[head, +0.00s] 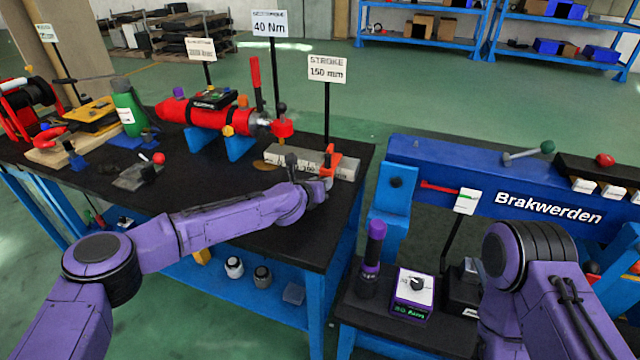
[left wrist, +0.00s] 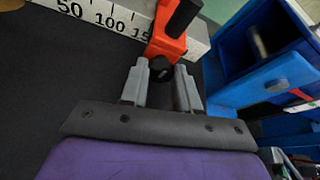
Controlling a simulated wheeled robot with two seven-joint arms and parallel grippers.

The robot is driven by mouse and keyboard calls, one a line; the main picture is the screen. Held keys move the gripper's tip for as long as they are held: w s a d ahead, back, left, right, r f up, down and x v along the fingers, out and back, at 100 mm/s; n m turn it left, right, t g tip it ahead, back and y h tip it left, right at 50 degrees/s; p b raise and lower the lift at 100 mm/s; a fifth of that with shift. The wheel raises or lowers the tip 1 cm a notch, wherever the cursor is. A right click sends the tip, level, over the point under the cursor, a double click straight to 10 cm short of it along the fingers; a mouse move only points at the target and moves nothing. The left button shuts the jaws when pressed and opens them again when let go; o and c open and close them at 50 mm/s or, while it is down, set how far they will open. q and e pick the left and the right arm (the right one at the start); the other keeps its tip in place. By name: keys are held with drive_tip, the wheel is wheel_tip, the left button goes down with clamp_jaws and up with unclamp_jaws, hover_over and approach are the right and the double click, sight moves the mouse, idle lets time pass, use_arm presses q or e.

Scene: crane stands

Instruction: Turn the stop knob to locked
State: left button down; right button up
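The orange stop (head: 328,161) sits on the right end of a grey ruler block (head: 300,161), under a sign reading "STROKE 150 mm" (head: 327,69). In the left wrist view the orange stop (left wrist: 165,42) carries a small round black stop knob (left wrist: 162,69) and a black upper part. My left gripper (head: 320,186) is at the front of the stop. Its two grey fingertips (left wrist: 161,72) lie on either side of the knob with no clear gap, so it looks shut on the knob. The head view hides the knob behind my gripper. My right gripper is out of view.
A red cylinder (head: 190,114) on blue supports and a red lever (head: 256,80) stand behind on the black table (head: 235,190). A blue Brakwerden beam (head: 470,185) is to the right. A lower bench holds a purple-handled tool (head: 373,245) and a torque display (head: 412,290).

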use_arm(q)
drive_tip(key=shift+d+m+t+y+b, duration=0.25)
drive_tip(key=shift+m+y+b, duration=0.45)
drive_tip(key=shift+m+b, duration=0.45)
drive_tip(key=shift+s+m+t+y+b, duration=0.1)
drive_tip(key=shift+m+t+y+b, duration=0.25)
drive_tip(key=shift+m+y+b, duration=0.7)
drive_tip(key=c, duration=0.8)
unclamp_jaws()
drive_tip(key=shift+r, duration=0.1)
drive_tip(key=b+v, duration=0.1)
drive_tip(key=v, duration=0.9)
drive_tip(key=shift+s+a, duration=0.1)
drive_tip(key=shift+s, duration=0.15)
